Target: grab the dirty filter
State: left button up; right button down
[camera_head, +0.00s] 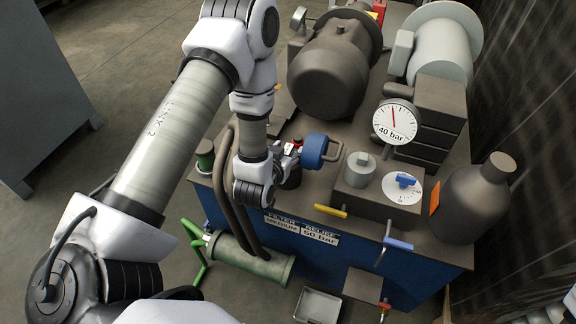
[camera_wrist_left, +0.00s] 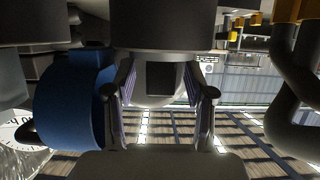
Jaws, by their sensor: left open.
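My left gripper (camera_head: 286,158) is at the front left of the machine top, above a dark round housing (camera_head: 291,180) behind the "FILTER MEDIUM" label (camera_head: 282,223). A blue round cap with a grey handle (camera_head: 318,151) is tipped sideways just right of the gripper; it also shows at left in the left wrist view (camera_wrist_left: 72,108). In that view the two fingers (camera_wrist_left: 162,112) are apart, with a pale rounded part bearing a dark square (camera_wrist_left: 160,79) between and behind them. I cannot tell whether that is the dirty filter. No other filter is clearly visible. My right gripper is out of view.
A pressure gauge (camera_head: 396,122), a blue-knobbed dial (camera_head: 403,187) and yellow (camera_head: 331,211) and blue (camera_head: 398,243) levers stand right of the gripper. Dark hoses (camera_head: 232,205) run close on its left. A motor (camera_head: 331,73) is behind. A grey tray (camera_head: 318,305) is low in front.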

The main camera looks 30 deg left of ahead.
pick_arm(q)
jog(key=shift+w, duration=0.1)
grip_shut()
